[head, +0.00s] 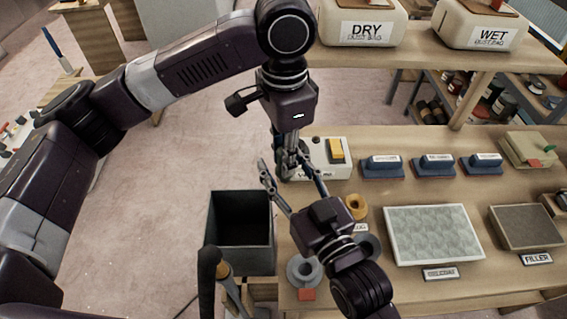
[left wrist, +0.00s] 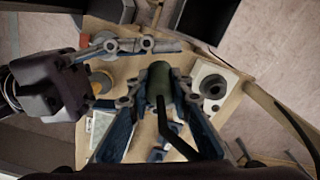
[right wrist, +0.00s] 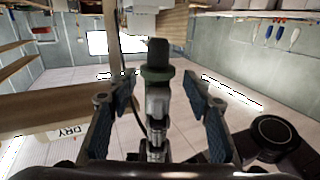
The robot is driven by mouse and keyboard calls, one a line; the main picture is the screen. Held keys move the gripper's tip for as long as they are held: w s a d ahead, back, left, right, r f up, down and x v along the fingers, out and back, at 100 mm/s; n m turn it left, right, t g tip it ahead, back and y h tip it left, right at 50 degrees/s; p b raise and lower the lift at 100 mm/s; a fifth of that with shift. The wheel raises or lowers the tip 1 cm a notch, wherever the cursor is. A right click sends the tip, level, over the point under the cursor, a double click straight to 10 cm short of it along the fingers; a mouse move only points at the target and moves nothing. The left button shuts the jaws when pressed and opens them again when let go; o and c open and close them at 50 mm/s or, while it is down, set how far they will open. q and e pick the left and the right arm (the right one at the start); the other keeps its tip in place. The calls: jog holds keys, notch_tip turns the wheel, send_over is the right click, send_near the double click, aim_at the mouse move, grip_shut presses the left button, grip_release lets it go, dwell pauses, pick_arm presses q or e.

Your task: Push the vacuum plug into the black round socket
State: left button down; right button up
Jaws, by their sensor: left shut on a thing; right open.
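The vacuum plug (left wrist: 160,82) is a dark green cylinder with a dark tail, between my left gripper's blue-padded fingers in the left wrist view. My left gripper (head: 289,163) is shut on it above the bench's left end. The black round socket (left wrist: 213,88) is on a pale box (left wrist: 205,105), to the right of the plug and apart from it. My right gripper (head: 285,176) is open and close to the left one. In the right wrist view, the plug's dark end and green collar (right wrist: 157,73) show between the open fingers; contact cannot be told.
A dark open bin (head: 240,245) stands left of the bench. Blue sanding blocks (head: 382,166), a pale abrasive sheet (head: 432,233) and a filler pad (head: 525,228) lie to the right. Grey flanged rings (head: 304,271) sit near the front.

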grip_shut()
pick_arm(q)
jog(key=c, duration=1.7)
grip_release()
jog(key=shift+d, duration=0.1)
pick_arm(e)
jog(key=shift+s+a, duration=0.1)
pick_arm(q)
jog(key=shift+o, duration=0.2)
